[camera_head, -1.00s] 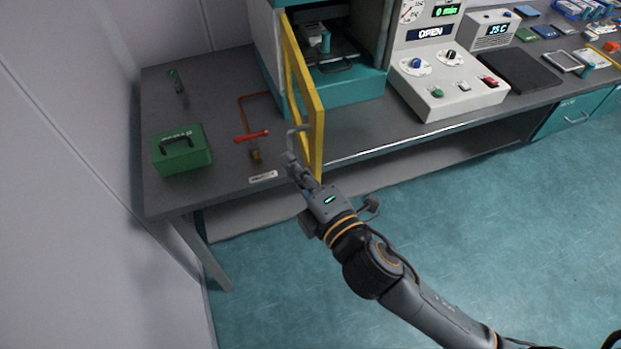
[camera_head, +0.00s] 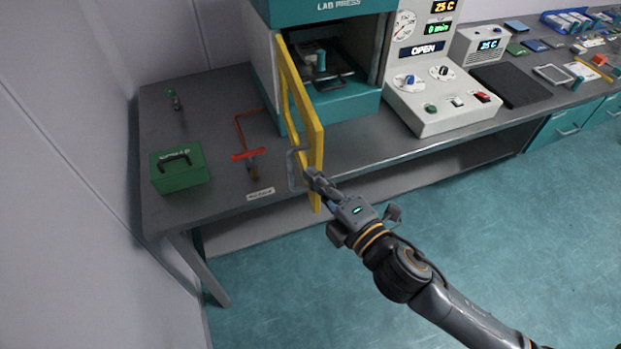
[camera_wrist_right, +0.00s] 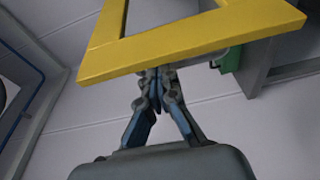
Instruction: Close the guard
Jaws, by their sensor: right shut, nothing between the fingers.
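The guard is a yellow frame (camera_head: 303,108) that stands swung open at the left side of the lab press (camera_head: 330,50), pointing out past the table's front edge. A grey handle (camera_head: 293,168) is on its outer end. My right gripper (camera_head: 309,176) is shut and empty at the guard's outer end, just right of the handle. In the right wrist view the closed fingertips (camera_wrist_right: 158,76) lie at the lower edge of the yellow bar (camera_wrist_right: 190,42); I cannot tell whether they touch it. My left gripper is not in view.
A green box (camera_head: 180,172) and a red-handled tool (camera_head: 249,154) lie on the table left of the guard. The control console (camera_head: 445,100) stands right of the press. The press opening shows a small teal-topped part (camera_head: 321,62). The floor in front is clear.

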